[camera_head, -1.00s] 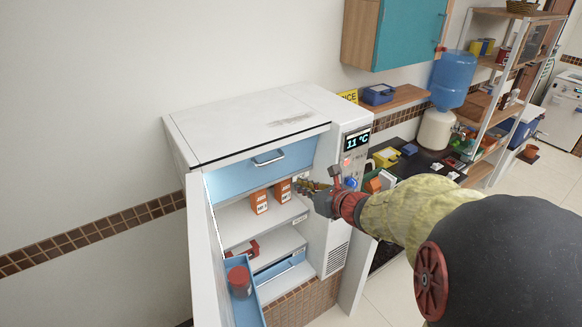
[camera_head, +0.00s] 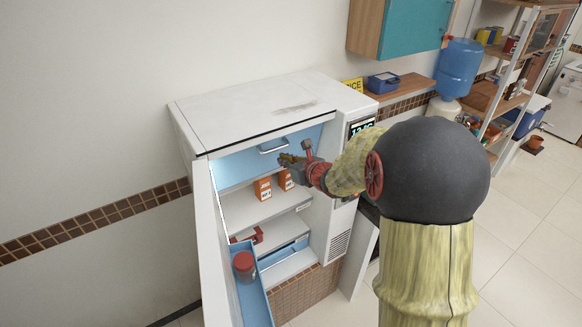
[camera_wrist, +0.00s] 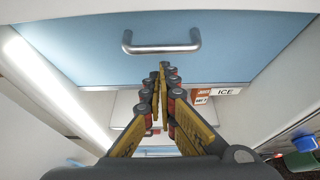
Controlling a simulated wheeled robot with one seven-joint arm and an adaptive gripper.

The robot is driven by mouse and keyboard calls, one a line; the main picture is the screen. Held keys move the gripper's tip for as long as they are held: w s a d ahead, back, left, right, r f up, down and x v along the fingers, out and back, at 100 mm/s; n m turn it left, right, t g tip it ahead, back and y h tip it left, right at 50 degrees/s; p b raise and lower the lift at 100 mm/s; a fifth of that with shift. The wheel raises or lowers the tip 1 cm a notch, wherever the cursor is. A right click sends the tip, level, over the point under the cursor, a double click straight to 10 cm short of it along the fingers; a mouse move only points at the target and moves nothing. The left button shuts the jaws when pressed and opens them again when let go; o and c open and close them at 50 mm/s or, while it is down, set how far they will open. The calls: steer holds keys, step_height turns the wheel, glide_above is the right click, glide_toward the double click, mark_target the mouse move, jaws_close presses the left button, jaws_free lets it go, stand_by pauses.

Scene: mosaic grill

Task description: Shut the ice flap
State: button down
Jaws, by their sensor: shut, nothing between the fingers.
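The ice flap (camera_head: 235,172) is a light blue panel at the top of the open white fridge, with a grey bar handle (camera_head: 273,148). In the wrist view the flap (camera_wrist: 85,50) fills the top, its handle (camera_wrist: 162,47) just beyond my fingertips. An ICE label (camera_wrist: 227,91) shows below its lower right edge. I cannot tell whether the flap hangs fully flush. My gripper (camera_head: 283,160) is shut and empty in front of the flap, a little below the handle; its fingers (camera_wrist: 162,72) meet in the wrist view. Contact with the flap cannot be made out.
Orange boxes (camera_head: 263,190) stand on the shelf below the flap. The white fridge door (camera_head: 207,240) is open at left, its blue bin (camera_head: 260,305) holding a red-lidded jar (camera_head: 244,265). A control panel column (camera_head: 346,205) borders the opening at right.

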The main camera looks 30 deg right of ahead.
mark_target(276, 148)
steer(key=shift+w+r, duration=0.2)
steer(key=shift+w, duration=0.35)
steer(key=shift+r, duration=0.1)
steer(key=w+r+g+p, duration=0.1)
steer(key=w+p, duration=0.1)
steer(key=p, duration=0.3)
steer(key=shift+w+r, duration=0.1)
steer(key=shift+r, duration=0.3)
steer(key=shift+w+a+r, duration=0.1)
steer(key=shift+w+r, duration=0.1)
steer(key=shift+w, duration=0.5)
steer(key=shift+f, duration=0.1)
